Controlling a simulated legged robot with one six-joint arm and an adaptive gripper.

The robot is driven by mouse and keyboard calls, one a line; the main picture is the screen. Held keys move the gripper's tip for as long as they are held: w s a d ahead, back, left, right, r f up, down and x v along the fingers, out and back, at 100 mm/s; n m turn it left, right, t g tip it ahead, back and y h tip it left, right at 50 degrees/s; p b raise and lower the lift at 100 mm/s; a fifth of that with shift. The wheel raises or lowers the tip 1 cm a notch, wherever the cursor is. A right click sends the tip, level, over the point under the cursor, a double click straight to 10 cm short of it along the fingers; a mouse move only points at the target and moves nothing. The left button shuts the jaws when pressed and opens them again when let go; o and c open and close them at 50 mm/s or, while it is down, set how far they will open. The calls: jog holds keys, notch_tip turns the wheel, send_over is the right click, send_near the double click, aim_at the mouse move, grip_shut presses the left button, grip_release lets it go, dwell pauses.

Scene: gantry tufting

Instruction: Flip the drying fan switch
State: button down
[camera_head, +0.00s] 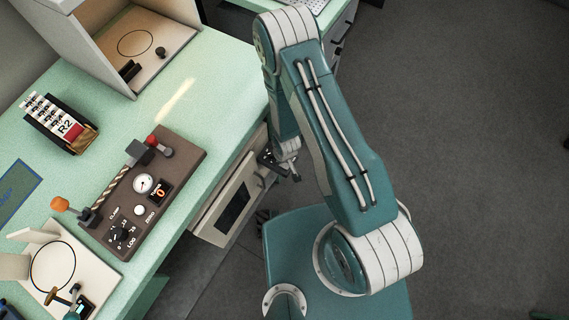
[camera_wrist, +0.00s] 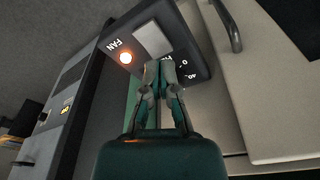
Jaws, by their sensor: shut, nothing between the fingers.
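In the wrist view, a dark panel (camera_wrist: 184,38) marked FAN carries a lit orange lamp (camera_wrist: 126,58). Beside the lamp is a pale grey rectangular plate (camera_wrist: 152,40), which looks like the fan switch. My gripper (camera_wrist: 167,64) is shut and empty, with its fingertips at the lower edge of the pale plate. The fingertips hide part of the panel and its lettering; I cannot tell whether they touch it. In the head view my gripper (camera_head: 291,172) is low beside the front of the green bench, and the FAN lettering cannot be made out.
The green bench (camera_head: 215,75) holds a brown control panel (camera_head: 178,165), a rack of vials (camera_head: 60,122) and an open box (camera_head: 150,20). A pale cabinet with a dark window (camera_head: 233,208) is below its edge. In the wrist view a handle (camera_wrist: 228,25) stands right of the panel. Grey floor is clear at right.

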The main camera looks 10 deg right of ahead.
jog(key=shift+f, duration=0.95)
dwell(0.6)
jog(key=shift+r, duration=3.5)
